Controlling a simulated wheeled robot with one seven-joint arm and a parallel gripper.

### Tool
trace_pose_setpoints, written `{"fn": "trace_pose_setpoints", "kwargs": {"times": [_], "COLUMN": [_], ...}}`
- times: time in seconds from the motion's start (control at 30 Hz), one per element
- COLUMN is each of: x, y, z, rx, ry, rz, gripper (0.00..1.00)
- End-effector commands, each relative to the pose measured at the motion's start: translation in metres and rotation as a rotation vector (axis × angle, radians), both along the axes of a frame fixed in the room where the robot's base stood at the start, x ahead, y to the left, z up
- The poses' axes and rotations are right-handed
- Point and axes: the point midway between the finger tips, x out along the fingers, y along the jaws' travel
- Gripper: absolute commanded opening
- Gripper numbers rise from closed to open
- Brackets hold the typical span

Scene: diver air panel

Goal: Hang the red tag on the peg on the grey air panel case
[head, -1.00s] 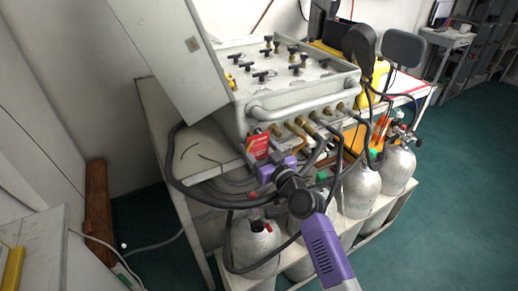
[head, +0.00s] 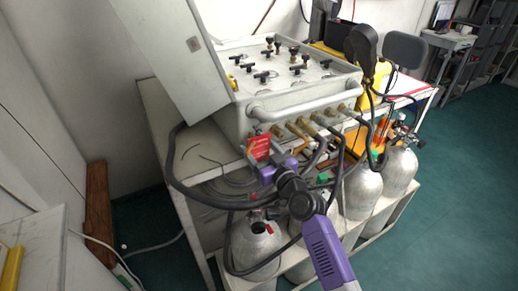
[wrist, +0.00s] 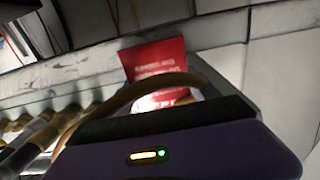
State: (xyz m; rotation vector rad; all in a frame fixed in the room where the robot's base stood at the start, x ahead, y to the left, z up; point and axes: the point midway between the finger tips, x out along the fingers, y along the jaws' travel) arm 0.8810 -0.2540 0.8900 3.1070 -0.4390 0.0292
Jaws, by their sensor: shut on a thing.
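The grey air panel case (head: 300,88) stands on the bench with its lid open and black knobs on top. My gripper (head: 262,163) is at the case's front left corner, below its handle bar. It is shut on the red tag (head: 258,147), which stands up in front of the case's front face. In the wrist view the red tag (wrist: 156,62) shows white lettering beyond my purple gripper body, with the case front (wrist: 225,62) behind it. The fingertips are hidden there. I cannot make out the peg in either view.
Brass fittings (head: 312,125) with hoses line the case front, right of the tag. A black hose (head: 172,165) loops at the left. Silver cylinders (head: 362,188) stand below the bench. Green floor (head: 450,220) is clear at the right.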

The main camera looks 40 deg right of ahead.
Motion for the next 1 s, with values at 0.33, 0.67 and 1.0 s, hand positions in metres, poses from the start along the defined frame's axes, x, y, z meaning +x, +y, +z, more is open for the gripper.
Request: {"fn": "trace_pose_setpoints", "kwargs": {"times": [0.33,0.67,1.0], "x": [0.0002,0.0001,-0.0025], "y": [0.0001,0.0001,0.0008], "z": [-0.0016,-0.0016,-0.0024], "rx": [0.000,0.000,0.000], "ry": [-0.001,-0.001,0.000], "rz": [0.000,0.000,0.000], "gripper": [0.32,0.95,0.95]}}
